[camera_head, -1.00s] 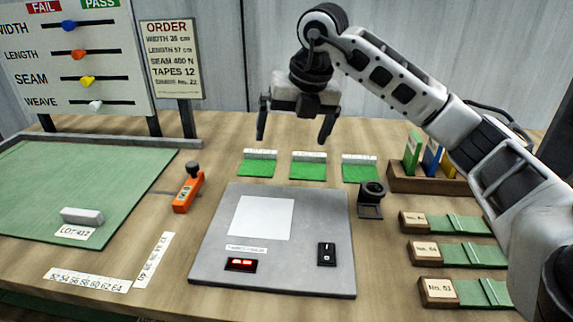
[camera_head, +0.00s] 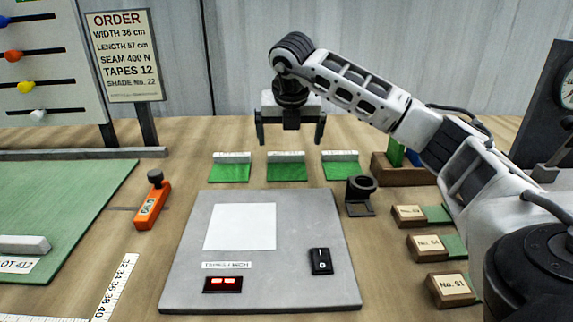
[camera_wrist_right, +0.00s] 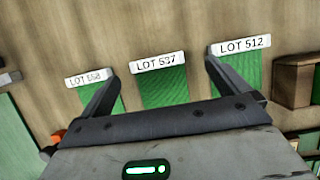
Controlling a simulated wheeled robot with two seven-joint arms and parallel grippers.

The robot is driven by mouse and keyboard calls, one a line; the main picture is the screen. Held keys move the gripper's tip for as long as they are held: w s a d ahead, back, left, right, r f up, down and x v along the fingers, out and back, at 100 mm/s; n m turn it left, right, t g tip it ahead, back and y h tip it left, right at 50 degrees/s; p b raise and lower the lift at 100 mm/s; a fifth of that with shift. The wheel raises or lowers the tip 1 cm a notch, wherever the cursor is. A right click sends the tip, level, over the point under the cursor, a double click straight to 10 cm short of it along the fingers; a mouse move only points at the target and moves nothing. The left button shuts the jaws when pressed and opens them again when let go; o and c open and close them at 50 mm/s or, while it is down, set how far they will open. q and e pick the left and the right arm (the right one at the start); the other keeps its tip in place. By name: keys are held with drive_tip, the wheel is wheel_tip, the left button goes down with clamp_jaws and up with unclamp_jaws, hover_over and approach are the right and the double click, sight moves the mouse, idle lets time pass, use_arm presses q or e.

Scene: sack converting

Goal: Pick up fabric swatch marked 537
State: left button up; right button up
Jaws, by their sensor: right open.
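The fabric swatch marked 537 is green with a white label strip reading LOT 537 (camera_wrist_right: 160,84). It is the middle of three swatches in a row; the head view shows it (camera_head: 287,172) behind the grey plate. My right gripper (camera_head: 290,140) is open and empty, above and behind the row. In the right wrist view its fingers (camera_wrist_right: 162,72) spread to either side of the 537 swatch, the tips near the neighbouring swatches. LOT 512 (camera_wrist_right: 238,72) lies right of it; the left swatch (camera_wrist_right: 89,90) has a blurred number. My left gripper is out of view.
A grey plate (camera_head: 185,270) with a white square and switch lies in front. An orange tool (camera_head: 151,205) is at left, a black stand (camera_head: 360,197) at right. A wooden rack (camera_head: 400,174) and numbered sample blocks (camera_head: 450,290) are farther right.

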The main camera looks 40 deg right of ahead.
sight(286, 154)
drive_tip(key=f, duration=0.2)
drive_tip(key=w+f, duration=0.1)
drive_tip(key=f, duration=0.1)
drive_tip(key=shift+w+d+f, duration=0.15)
drive_tip(key=shift+w+f, duration=0.05)
drive_tip(key=shift+f, duration=0.2)
drive_tip(key=c, duration=1)
